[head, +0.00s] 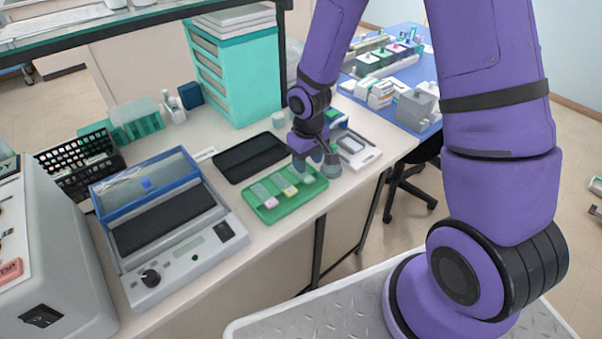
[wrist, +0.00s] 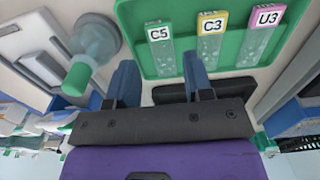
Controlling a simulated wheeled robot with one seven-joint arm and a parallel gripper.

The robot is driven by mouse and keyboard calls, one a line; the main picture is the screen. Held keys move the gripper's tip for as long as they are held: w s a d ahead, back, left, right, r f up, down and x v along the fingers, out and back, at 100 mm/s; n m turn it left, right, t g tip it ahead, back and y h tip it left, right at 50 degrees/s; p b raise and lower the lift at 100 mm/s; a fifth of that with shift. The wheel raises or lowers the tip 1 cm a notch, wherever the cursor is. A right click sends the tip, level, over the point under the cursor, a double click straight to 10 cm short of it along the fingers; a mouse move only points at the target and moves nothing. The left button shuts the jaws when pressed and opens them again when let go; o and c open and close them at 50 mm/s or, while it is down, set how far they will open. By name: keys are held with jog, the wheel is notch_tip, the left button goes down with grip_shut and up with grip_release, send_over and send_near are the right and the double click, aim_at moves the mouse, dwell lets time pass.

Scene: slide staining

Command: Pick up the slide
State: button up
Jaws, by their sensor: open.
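A green tray (head: 263,216) lies on the white bench in the head view, holding three glass slides. In the wrist view the tray (wrist: 237,69) holds a slide labelled C5 (wrist: 163,58) with a pale end, a slide labelled C3 (wrist: 210,48) with a yellow end, and a slide labelled U3 (wrist: 260,42) with a pink end. My gripper (head: 316,164) is over the tray's right end, open and empty. In the wrist view the blue fingertips of my gripper (wrist: 158,62) appear on either side of the C5 slide. The height gap is unclear.
A black tray (head: 249,157) lies behind the green tray. A staining device with a blue-rimmed lid (head: 170,225) stands to the left. A teal drawer unit (head: 237,75) stands behind. A clear bottle-like vessel with a green tip (wrist: 92,48) is beside my gripper in the wrist view.

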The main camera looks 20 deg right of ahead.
aim_at(307, 177)
jog(key=shift+w+f, duration=0.1)
jog(key=shift+f, duration=2.55)
jog(key=shift+c, duration=0.5)
jog(key=c, duration=0.6)
